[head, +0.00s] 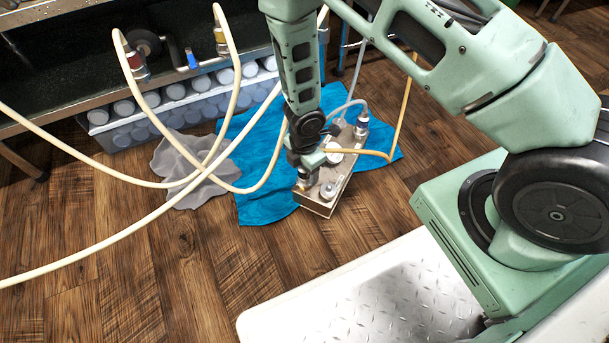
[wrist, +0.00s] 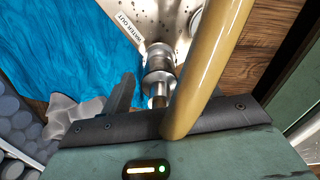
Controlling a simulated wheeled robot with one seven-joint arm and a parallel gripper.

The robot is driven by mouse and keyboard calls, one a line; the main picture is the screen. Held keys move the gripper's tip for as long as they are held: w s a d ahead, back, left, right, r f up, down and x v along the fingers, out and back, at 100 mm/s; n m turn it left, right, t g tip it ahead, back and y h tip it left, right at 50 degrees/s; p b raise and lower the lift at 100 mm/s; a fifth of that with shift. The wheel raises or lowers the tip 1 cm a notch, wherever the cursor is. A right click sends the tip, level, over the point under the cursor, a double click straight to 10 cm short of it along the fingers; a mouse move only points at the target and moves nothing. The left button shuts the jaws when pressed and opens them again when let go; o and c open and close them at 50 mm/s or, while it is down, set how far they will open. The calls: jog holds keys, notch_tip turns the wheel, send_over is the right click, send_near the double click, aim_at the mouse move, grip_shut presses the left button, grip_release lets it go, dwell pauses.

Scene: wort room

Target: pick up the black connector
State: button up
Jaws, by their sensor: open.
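My gripper (head: 306,172) points down over a metal box (head: 322,206) on the blue cloth (head: 262,190). In the wrist view my gripper (wrist: 158,88) is open, with a dark left finger visible and the right finger mostly hidden behind a tan hose (wrist: 207,65). A silver metal fitting (wrist: 158,62) on the box stands between the fingers, not visibly gripped. A grey-blue hose connector (head: 361,127) stands at the box's far end. I cannot make out a clearly black connector in either view; the gripper and hose hide part of the box top.
A grey cloth (head: 186,165) lies beside the blue one. A crate of pale round-topped items (head: 150,120) stands under the metal bench (head: 60,112). Wooden floor (head: 140,285) is open in front.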

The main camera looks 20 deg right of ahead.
notch_tip(320, 180, down, 2)
jog(key=shift+f+b, duration=0.1)
jog(key=shift+b, duration=0.25)
jog(key=c, duration=1.1)
jog(key=shift+r, duration=0.2)
notch_tip(320, 180, up, 10)
jog(key=p, duration=0.7)
jog(key=shift+r+p, duration=2.2)
jog(key=shift+p, duration=0.15)
